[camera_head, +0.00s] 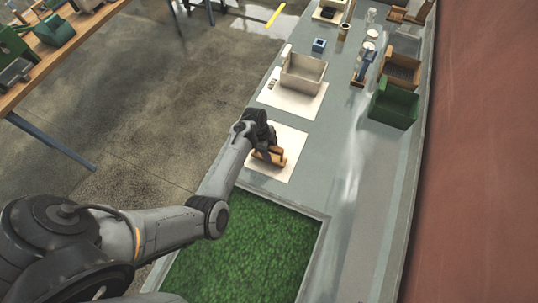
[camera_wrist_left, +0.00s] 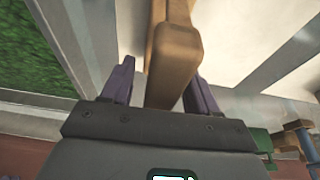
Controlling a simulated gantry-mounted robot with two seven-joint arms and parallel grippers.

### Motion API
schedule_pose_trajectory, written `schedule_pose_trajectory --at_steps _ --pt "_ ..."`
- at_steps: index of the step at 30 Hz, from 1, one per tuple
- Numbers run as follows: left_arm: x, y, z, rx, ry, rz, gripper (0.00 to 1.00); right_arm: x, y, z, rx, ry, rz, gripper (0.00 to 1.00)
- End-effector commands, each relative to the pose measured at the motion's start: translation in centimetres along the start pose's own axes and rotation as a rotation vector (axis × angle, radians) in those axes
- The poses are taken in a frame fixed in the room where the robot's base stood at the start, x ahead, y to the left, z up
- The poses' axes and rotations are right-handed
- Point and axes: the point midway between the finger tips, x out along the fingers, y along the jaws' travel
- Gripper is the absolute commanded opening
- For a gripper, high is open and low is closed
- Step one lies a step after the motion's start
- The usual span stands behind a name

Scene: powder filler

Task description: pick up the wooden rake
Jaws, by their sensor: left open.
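The wooden rake (camera_head: 270,156) lies on a white mat (camera_head: 291,141) on the grey bench in the head view, partly hidden by my left gripper (camera_head: 263,142). In the left wrist view the brown wooden bar of the rake (camera_wrist_left: 176,48) runs between the two dark fingers of my left gripper (camera_wrist_left: 162,72). The fingers stand apart, one on each side of the wood, with a visible gap at least on the right. My right gripper is not in view.
A beige open box (camera_head: 303,73) stands on a second white sheet farther up the bench. A green bin (camera_head: 393,104) and a brown bin (camera_head: 400,69) stand on the right. A green grass-like panel (camera_head: 245,250) is set into the near end. The bench right of the mat is clear.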

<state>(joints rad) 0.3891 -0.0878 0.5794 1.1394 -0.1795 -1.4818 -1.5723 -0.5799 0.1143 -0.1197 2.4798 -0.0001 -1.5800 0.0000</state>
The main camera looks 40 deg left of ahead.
Motion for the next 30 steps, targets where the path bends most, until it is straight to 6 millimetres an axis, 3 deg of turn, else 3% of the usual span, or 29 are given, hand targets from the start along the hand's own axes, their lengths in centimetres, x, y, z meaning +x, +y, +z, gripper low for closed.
schedule_pose_trajectory --at_steps 7,18,30 --pt "-0.01 -0.02 0.01 0.0 0.0 -0.001 0.56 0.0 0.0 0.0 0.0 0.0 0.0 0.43" --pt "-0.01 -0.02 0.01 0.0 0.0 -0.001 0.0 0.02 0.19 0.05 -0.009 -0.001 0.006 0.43" --pt "-0.07 -0.05 -0.03 0.0 0.0 -0.002 0.0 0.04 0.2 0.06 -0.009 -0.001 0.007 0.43"
